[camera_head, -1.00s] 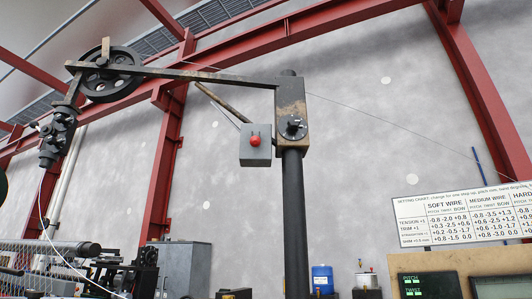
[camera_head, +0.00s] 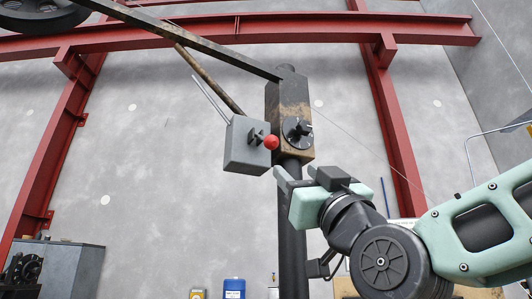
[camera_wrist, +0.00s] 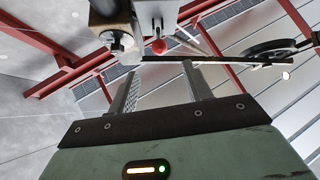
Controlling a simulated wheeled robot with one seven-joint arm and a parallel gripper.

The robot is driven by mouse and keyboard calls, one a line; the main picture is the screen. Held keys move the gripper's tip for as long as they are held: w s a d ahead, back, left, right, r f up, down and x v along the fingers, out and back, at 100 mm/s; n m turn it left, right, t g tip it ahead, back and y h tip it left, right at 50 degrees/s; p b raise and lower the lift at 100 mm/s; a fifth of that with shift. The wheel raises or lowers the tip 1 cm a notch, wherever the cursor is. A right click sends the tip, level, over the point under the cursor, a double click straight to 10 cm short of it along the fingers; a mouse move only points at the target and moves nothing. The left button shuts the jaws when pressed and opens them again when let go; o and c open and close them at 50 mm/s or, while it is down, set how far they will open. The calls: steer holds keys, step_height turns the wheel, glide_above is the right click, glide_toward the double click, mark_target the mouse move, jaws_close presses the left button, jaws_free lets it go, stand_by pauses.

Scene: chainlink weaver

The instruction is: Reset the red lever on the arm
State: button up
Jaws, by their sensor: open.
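The red lever knob (camera_head: 271,142) sticks out from the front of a grey box (camera_head: 247,146) beside the top of a dark post. It points toward the right in the head view. In the wrist view the red knob (camera_wrist: 159,47) shows above and between my fingers, with the grey box (camera_wrist: 165,12) behind it. My gripper (camera_head: 293,175) is just below and slightly right of the knob in the head view. In the wrist view my gripper (camera_wrist: 158,75) has its two fingers apart with nothing between them, and it appears short of the knob.
The worn post head (camera_head: 290,95) carries a black dial (camera_head: 298,132) close to the right of the knob. A dark horizontal arm (camera_head: 190,38) runs up left to a black wheel (camera_head: 40,12). The black post (camera_head: 292,235) stands beside my gripper. Open space lies left of the box.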

mark_target(269, 141)
steer(key=p+x, duration=0.3)
steer(key=x, duration=0.2)
steer(key=p+x, duration=0.3)
steer(key=x, duration=0.2)
steer(key=p+x, duration=0.3)
steer(key=x, duration=0.3)
steer(key=shift+s+d+r+p, duration=0.1)
steer(key=shift+d+r+p, duration=0.1)
steer(key=shift+r+p, duration=0.15)
steer(key=shift+w+a+r, duration=0.2)
steer(key=shift+w+r, duration=0.1)
steer(key=shift+w, duration=0.15)
jaws_close()
